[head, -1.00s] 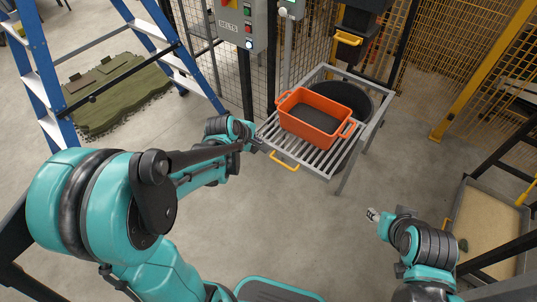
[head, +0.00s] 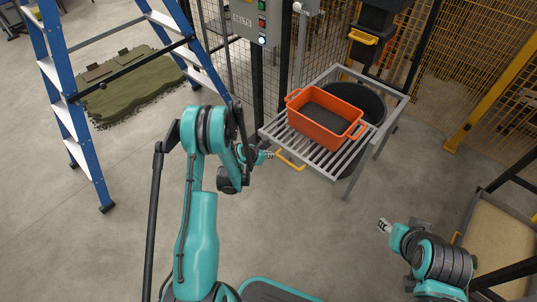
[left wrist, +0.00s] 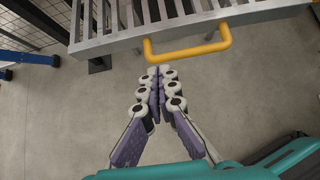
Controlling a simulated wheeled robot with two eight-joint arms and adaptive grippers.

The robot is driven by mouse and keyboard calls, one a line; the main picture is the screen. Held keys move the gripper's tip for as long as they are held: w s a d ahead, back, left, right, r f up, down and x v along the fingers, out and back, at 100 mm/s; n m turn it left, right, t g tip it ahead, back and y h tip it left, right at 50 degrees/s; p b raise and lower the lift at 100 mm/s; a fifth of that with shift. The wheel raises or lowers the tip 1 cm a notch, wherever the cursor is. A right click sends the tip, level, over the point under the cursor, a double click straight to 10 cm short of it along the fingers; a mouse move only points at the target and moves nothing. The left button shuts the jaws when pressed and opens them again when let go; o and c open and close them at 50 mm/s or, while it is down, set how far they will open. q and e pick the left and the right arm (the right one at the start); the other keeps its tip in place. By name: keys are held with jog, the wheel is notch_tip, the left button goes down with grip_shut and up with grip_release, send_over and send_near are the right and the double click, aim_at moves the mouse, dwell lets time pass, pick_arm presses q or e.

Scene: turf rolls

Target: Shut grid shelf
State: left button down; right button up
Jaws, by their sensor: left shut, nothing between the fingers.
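The grid shelf (head: 314,146) is a grey slatted shelf in a grey metal frame, with an orange tub (head: 325,118) standing on it. Its yellow handle (head: 290,160) is on the front edge. In the left wrist view the handle (left wrist: 188,50) lies just beyond my fingertips, with the slats (left wrist: 165,14) behind it. My left gripper (head: 269,155) is at the shelf's front left corner, just left of the handle. In the left wrist view the left gripper (left wrist: 159,70) is shut and empty. My right gripper (head: 384,226) is low at the right, away from the shelf; its fingers are too small to judge.
A black round bin (head: 368,103) stands under the frame. A control box (head: 250,18) and mesh fence are behind. A blue ladder (head: 60,85) and turf pieces (head: 130,90) are at the left. A sand-filled tray (head: 490,235) is at the right. The floor in front is clear.

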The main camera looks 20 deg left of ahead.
aim_at(285, 150)
pick_arm(q)
jog(key=b+x, duration=0.2)
jog(key=x, duration=0.4)
jog(key=shift+f, duration=0.2)
jog(key=w, duration=0.1)
jog(key=w+d+b, duration=0.1)
jog(key=w, duration=0.1)
jog(key=shift+d+r, duration=0.1)
jog(key=shift+w+d+r, duration=0.1)
jog(key=shift+w, duration=0.3)
